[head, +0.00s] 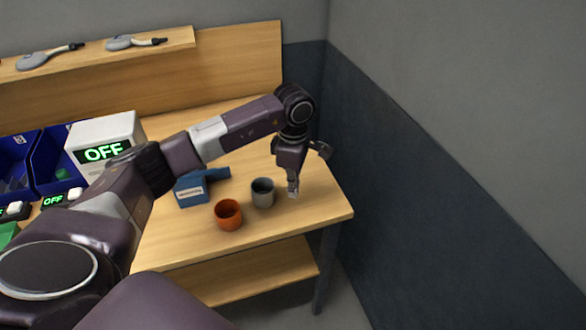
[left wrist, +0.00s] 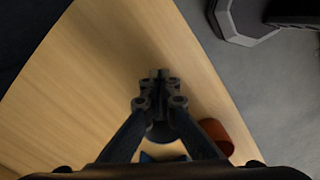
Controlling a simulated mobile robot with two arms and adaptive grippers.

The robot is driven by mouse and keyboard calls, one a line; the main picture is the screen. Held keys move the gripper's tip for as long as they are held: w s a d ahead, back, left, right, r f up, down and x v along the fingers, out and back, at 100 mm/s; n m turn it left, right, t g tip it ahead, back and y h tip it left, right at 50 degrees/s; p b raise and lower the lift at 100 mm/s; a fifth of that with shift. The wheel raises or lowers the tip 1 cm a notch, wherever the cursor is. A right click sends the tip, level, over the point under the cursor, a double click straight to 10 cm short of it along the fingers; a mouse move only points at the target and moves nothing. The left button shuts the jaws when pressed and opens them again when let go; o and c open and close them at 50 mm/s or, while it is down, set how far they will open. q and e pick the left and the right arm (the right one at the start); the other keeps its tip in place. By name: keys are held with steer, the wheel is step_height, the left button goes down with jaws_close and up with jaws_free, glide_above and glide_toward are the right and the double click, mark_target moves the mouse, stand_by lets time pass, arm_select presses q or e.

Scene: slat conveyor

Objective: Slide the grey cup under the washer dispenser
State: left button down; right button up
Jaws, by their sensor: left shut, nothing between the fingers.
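The grey cup (head: 263,193) stands upright and open on the wooden table. The blue washer dispenser (head: 190,193), with a white label and a spout-like part pointing right, stands just behind and left of it. My left gripper (head: 293,191) points down close to the right side of the grey cup, fingers shut and empty; whether it touches the cup I cannot tell. My right gripper is not in view.
An orange cup (head: 228,215) stands in front and left of the grey cup; it also shows in the left wrist view (left wrist: 215,135). A white box with an OFF display (head: 104,150) and blue bins (head: 50,158) are at left. The table's right end is clear.

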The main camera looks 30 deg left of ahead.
arm_select(q)
steer(key=a, duration=0.1)
steer(key=p, duration=0.1)
steer(key=a+f+p, duration=0.1)
steer(key=shift+s+a, duration=0.35)
steer(key=shift+s+a+f, duration=0.15)
steer(key=shift+s+a, duration=0.05)
steer(key=shift+a, duration=0.45)
steer(key=shift+d, duration=0.1)
steer(key=shift+f, duration=0.1)
steer(key=s+a+b, duration=0.1)
steer(key=a+b, duration=0.1)
steer(key=a, duration=0.2)
steer(key=s+a+b, duration=0.1)
steer(key=a+b, duration=0.1)
steer(key=a, duration=0.3)
steer(key=s+a+b, duration=0.1)
steer(key=a+b, duration=0.1)
steer(key=a, duration=0.2)
steer(key=shift+s+a, duration=0.3)
steer(key=shift+a, duration=0.05)
